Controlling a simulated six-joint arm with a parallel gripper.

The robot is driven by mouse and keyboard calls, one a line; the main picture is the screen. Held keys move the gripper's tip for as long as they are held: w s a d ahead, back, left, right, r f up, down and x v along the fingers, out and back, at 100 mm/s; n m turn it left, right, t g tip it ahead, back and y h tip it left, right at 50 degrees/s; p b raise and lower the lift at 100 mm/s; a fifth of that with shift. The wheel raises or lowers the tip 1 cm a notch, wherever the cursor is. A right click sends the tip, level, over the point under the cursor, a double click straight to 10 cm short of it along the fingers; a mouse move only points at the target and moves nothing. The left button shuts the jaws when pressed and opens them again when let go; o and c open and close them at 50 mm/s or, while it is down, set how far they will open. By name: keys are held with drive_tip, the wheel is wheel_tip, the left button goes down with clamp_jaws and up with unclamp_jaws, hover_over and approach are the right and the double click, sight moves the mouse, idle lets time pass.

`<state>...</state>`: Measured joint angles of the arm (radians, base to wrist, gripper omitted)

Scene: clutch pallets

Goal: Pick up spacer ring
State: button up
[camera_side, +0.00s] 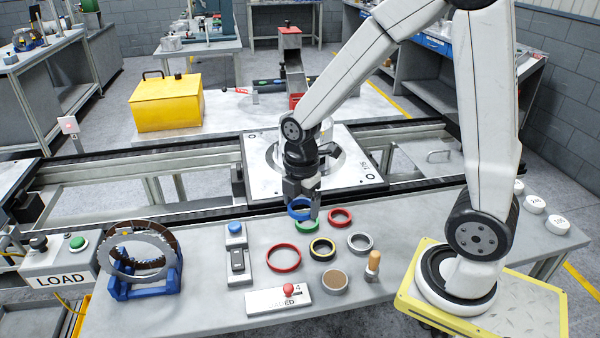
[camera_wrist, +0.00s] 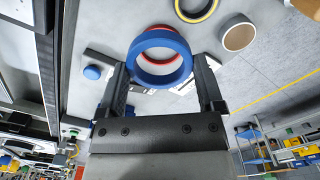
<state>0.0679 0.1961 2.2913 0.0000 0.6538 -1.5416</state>
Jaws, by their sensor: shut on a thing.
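My gripper (camera_side: 304,212) is shut on a blue ring (camera_side: 299,204), taken here as the spacer ring, above the table near the conveyor edge. In the wrist view the blue ring (camera_wrist: 160,80) sits between the two fingers of my gripper (camera_wrist: 163,88), its opening facing the camera. A large red ring (camera_wrist: 143,38) shows partly behind it there. In the side view a green ring (camera_side: 307,226) lies below the blue ring, partly hidden by a finger.
A small red ring (camera_side: 340,212), a large red ring (camera_side: 284,258), a black-and-yellow ring (camera_side: 322,250), a grey ring (camera_side: 360,236) and a tan-filled ring (camera_side: 335,281) lie close by. A pallet plate (camera_side: 357,172) is behind. A blue stand (camera_side: 143,286) holds large discs at left.

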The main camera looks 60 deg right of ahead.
drive_tip(key=shift+s+a+r, duration=0.1)
drive_tip(key=shift+s+r, duration=0.3)
drive_tip(key=shift+s, duration=0.5)
drive_tip(key=shift+s+r, duration=0.4)
drive_tip(key=shift+s, duration=0.5)
drive_tip(key=shift+s+a+r, duration=0.1)
drive_tip(key=shift+s+r, duration=0.3)
drive_tip(key=shift+s, duration=0.5)
drive_tip(key=shift+w+d, duration=0.1)
drive_tip(key=shift+d, duration=0.05)
drive_tip(key=w+d+r, duration=0.3)
drive_tip(key=d+r, duration=0.1)
drive_tip(key=d, duration=0.4)
drive_tip(key=w+d+r, duration=0.4)
drive_tip(key=d, duration=0.3)
drive_tip(key=w+d+r, duration=0.3)
drive_tip(key=d+r, duration=0.1)
drive_tip(key=d, duration=0.4)
drive_tip(key=shift+w+d+r, duration=0.15)
drive_tip(key=shift+w+d, duration=0.15)
drive_tip(key=shift+d, duration=0.05)
